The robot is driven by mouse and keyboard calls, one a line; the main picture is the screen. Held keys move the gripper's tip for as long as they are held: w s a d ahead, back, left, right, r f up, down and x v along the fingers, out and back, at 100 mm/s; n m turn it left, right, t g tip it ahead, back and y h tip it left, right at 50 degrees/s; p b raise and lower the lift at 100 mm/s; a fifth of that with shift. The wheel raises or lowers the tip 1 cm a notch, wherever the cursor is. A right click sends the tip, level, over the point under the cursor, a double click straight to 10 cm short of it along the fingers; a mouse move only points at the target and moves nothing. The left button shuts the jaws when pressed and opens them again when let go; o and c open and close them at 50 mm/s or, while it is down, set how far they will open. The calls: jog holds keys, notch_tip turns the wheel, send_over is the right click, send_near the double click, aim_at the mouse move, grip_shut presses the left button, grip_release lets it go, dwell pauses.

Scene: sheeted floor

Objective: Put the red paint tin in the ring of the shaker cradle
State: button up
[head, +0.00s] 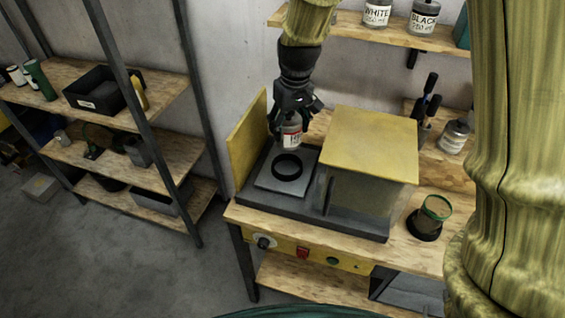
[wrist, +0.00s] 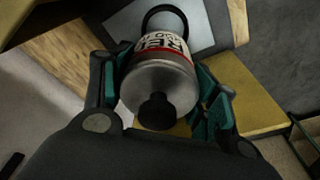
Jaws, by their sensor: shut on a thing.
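The black ring of the shaker cradle (head: 287,167) lies on a grey plate at the left of the machine. In the head view the tin is above and just behind the ring, apart from it. In the wrist view the ring (wrist: 165,12) shows beyond the tin, partly hidden by it.
A yellow-topped box (head: 368,140) stands right of the ring, and an upright yellow panel (head: 248,138) stands left of it. A green-rimmed cup (head: 434,212) is at the bench's right. A shelf (head: 395,30) above holds white and black tins. A rack (head: 130,130) stands left.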

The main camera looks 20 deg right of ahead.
aim_at(288, 144)
jog(key=shift+s+a+f, duration=0.15)
jog(key=shift+s+f, duration=0.2)
jog(key=shift+f, duration=0.15)
jog(key=f+p, duration=0.1)
jog(key=f, duration=0.1)
jog(key=w+f, duration=0.1)
jog(key=f, duration=0.2)
jog(key=shift+w+p, duration=0.1)
jog(key=shift+p, duration=0.3)
jog(key=shift+s+f, duration=0.3)
jog(key=shift+s, duration=0.1)
notch_tip(288, 144, down, 3)
jog(key=shift+w+r+p, duration=0.15)
jog(key=shift+p, duration=0.55)
jog(key=shift+f, duration=0.75)
jog(key=shift+f, duration=0.15)
jog(key=o, duration=1.3)
